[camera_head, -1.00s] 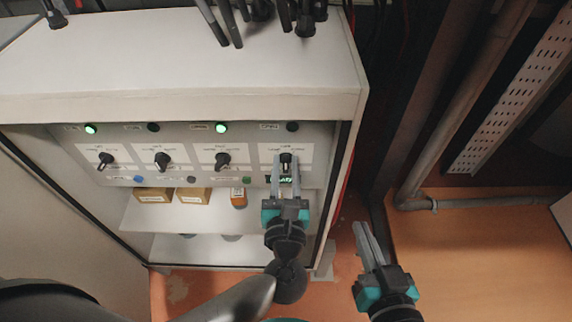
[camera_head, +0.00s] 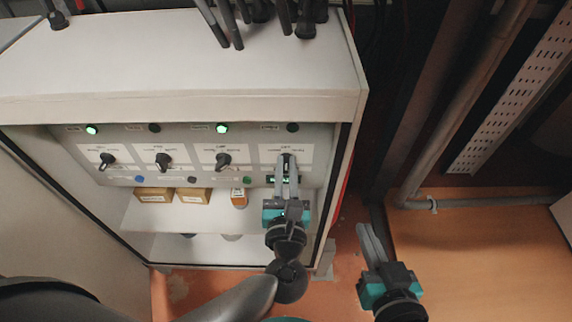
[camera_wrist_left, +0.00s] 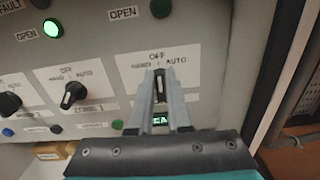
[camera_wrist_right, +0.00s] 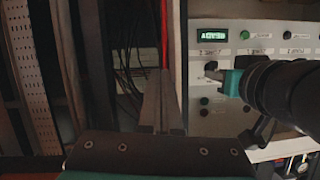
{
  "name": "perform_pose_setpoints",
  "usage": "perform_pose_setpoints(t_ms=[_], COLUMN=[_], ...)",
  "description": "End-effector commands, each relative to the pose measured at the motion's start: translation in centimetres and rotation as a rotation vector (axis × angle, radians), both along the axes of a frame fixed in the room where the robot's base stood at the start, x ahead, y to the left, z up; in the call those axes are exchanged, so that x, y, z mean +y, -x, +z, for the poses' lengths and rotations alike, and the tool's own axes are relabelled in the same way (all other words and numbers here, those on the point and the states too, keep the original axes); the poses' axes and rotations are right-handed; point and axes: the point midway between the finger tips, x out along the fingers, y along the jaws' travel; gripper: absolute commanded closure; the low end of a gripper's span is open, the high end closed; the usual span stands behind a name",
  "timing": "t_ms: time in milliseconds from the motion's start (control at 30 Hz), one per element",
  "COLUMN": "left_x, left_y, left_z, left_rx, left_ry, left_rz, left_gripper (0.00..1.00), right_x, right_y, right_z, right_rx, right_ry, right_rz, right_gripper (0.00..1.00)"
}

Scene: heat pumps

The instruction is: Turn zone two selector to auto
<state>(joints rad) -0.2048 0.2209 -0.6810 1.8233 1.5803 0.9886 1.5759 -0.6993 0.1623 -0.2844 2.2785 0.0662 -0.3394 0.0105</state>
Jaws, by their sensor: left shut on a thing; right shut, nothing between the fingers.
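My left gripper (camera_head: 286,158) is at the rightmost selector on the cabinet's panel. In the left wrist view its fingertips (camera_wrist_left: 160,78) are shut on the dark selector knob (camera_wrist_left: 160,87). The knob looks upright, roughly in line with the OFF mark; AUTO is printed to the upper right. The fingers hide the lower part of this selector's label. My right gripper (camera_head: 362,228) is shut and empty, right of the cabinet and away from the panel.
The control panel (camera_head: 130,131) has two more selectors, lit green lamps and small buttons. A lit green display (camera_wrist_right: 212,36) sits by the gripped selector. Boxes (camera_head: 193,195) stand on the shelf below.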

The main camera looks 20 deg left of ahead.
Motion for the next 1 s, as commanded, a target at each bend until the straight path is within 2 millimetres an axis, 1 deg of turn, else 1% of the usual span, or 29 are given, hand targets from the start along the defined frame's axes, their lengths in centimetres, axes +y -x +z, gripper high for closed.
perform_pose_setpoints(t_ms=[167, 367, 567, 800, 967, 1000], left_x=[0.0, -0.2, -0.3, -0.4, -0.4, -0.5], left_y=[-0.1, 0.0, 0.0, 0.0, -0.1, -0.1], left_z=[0.2, 0.2, 0.2, 0.2, 0.2, 0.1], left_rx=[0.024, 0.058, 0.094, 0.136, 0.162, 0.167], left_ry=[-0.079, -0.196, -0.323, -0.476, -0.566, -0.587], left_rz=[0.002, 0.002, 0.004, 0.007, 0.008, 0.008], left_gripper=[1.00, 1.00, 1.00, 1.00, 1.00, 1.00], right_x=[-1.1, -3.0, -5.2, -7.8, -9.3, -9.4], right_y=[0.0, 0.6, 1.9, 4.2, 5.9, 6.1], right_z=[-0.3, -0.8, -1.0, -0.6, -0.1, -0.3], right_rx=[0.102, 0.261, 0.427, 0.618, 0.729, 0.745], right_ry=[0.062, 0.149, 0.231, 0.309, 0.346, 0.350], right_rz=[-0.004, -0.019, -0.041, -0.073, -0.095, -0.096], right_gripper=[1.00, 1.00, 1.00, 1.00, 1.00, 1.00])
